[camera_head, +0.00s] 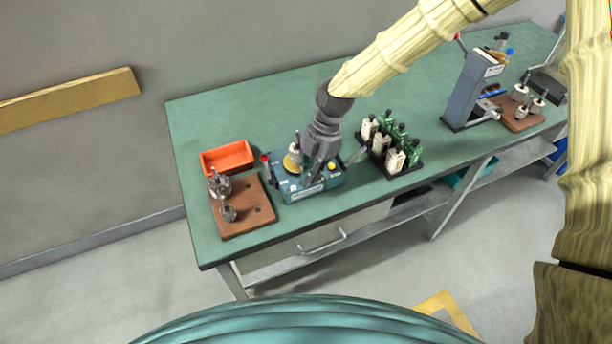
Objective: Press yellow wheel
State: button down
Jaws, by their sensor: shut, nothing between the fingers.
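A yellow wheel (291,162) sits on the left part of a teal machine (292,191) near the left end of the green bench. A light-coloured upright part rises above the wheel. A small round yellow piece (331,167) shows on the machine's right side. My gripper (306,183) points down over the middle of the machine, just right of the yellow wheel. Its fingers are shut with nothing visible between them. The gripper hides the machine's middle, and I cannot tell whether it touches the machine.
A red-orange tray (228,158) and a brown board (257,218) with metal parts stand left of the machine. A black rack (405,168) of green and white bottle-like items stands right. A blue-grey press (465,92) stands farther right. Green bench top (215,112) is clear behind.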

notch_tip(320, 180, up, 10)
jog(key=b, duration=0.2)
jog(key=shift+s+a, duration=0.15)
dwell(0.7)
jog(key=shift+r, duration=0.1)
dwell(0.3)
